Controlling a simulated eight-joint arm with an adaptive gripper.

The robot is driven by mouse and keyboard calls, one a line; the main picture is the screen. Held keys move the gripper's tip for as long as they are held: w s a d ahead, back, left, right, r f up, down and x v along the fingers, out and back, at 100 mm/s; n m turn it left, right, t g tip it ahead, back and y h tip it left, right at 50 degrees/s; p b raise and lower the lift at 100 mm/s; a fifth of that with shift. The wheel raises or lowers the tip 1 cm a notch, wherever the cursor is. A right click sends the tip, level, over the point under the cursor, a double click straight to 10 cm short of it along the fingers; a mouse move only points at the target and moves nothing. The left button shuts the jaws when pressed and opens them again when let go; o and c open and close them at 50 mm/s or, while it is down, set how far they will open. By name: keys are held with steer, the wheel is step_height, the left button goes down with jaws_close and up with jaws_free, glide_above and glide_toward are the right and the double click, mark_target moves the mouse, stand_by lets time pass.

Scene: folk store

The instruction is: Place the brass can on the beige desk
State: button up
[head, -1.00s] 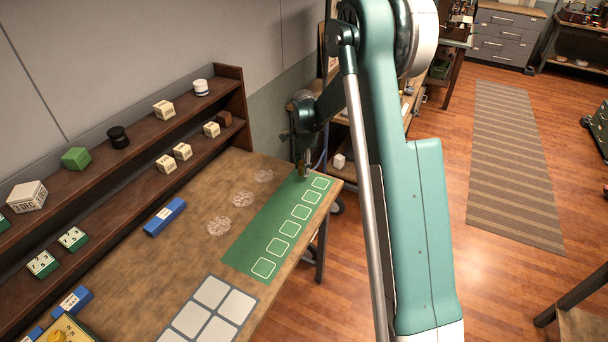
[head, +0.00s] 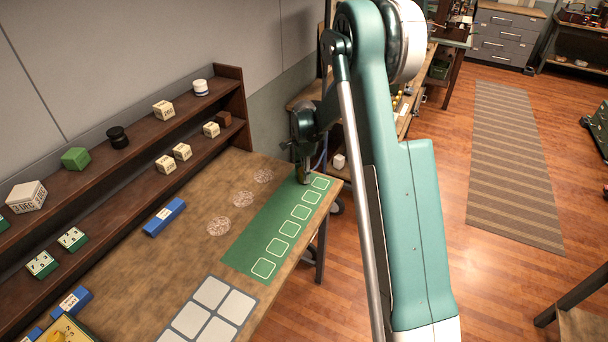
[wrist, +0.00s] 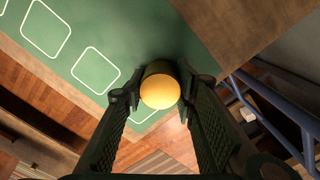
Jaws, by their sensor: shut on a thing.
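The brass can (wrist: 160,91) is a round, yellow-gold topped cylinder seen end-on in the wrist view. My gripper (wrist: 159,88) is shut on it, with one dark finger on each side. In the head view my gripper (head: 304,176) is at the far right end of the tan-brown desk (head: 205,185), over the green mat (head: 255,240). The can is hardly visible there, hidden by the gripper. In the wrist view the can is over the mat's edge near an outlined square; whether it touches the mat I cannot tell.
A two-tier dark shelf (head: 140,140) with small blocks and jars runs along the wall. A blue block (head: 165,217) and pale round patches (head: 219,226) are on the desk. A grey-framed grid of light squares (head: 205,312) is at the front. The mat's outlined squares look empty.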

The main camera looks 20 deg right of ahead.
steer(key=shift+f, duration=0.15)
steer(key=o, duration=1)
steer(key=shift+c, duration=0.2)
step_height(320, 180, up, 12)
steer(key=shift+r, duration=0.2)
steer(key=shift+s+r, duration=0.1)
stand_by(0.3)
